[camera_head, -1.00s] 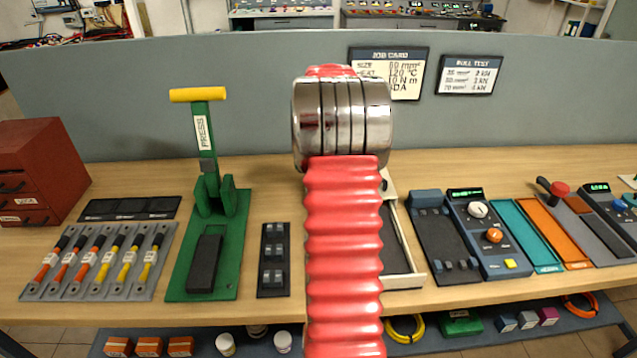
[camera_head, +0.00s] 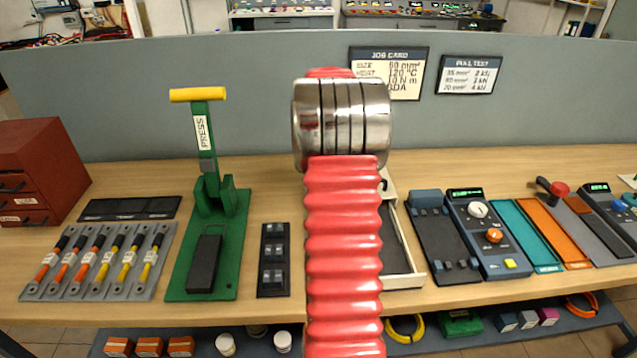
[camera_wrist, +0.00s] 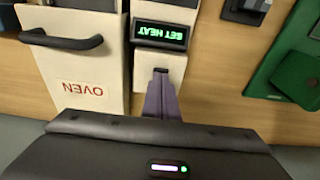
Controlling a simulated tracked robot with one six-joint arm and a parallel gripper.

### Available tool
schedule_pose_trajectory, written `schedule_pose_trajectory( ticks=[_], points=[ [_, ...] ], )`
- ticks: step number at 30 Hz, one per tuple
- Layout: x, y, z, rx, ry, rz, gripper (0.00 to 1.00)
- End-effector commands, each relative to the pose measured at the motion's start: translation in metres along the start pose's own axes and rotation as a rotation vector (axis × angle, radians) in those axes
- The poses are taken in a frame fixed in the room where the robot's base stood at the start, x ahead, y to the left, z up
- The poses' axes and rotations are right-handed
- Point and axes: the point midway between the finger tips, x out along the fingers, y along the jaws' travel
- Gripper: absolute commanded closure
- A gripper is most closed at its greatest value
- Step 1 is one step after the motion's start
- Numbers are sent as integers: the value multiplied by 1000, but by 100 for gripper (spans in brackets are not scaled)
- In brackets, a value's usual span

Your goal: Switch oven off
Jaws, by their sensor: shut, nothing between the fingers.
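The oven (camera_wrist: 75,65) is a cream box with a black bar handle and red "OVEN" lettering, upside down in the wrist view. Beside it a dark display (camera_wrist: 162,35) reads "SET HEAT" in green, above a cream control panel (camera_wrist: 173,66) with a small dark slot or switch (camera_wrist: 160,71). My gripper (camera_wrist: 160,80), with purple-grey fingers, is shut and empty. Its tips are over the panel at the dark spot; I cannot tell whether they touch it. In the head view my red arm hides the gripper and the control panel; a cream-edged unit (camera_head: 404,282) shows beside the arm.
A green press (camera_head: 205,200) with a yellow handle stands left of my arm, with a small black block rack (camera_head: 274,260) between. Dark devices with knobs (camera_head: 485,240) lie to the right. A grey partition (camera_head: 240,90) stands behind the bench.

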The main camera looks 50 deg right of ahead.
Motion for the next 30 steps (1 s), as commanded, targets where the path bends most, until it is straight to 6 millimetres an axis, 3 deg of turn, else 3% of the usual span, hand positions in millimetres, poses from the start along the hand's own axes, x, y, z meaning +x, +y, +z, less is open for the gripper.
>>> schedule_pose_trajectory(
  ticks=[8, 30],
  points=[
    [-2, 0, -1, 0, 1, 0, 100],
    [-42, 0, -7, 0, 1, 0, 100]
  ],
)
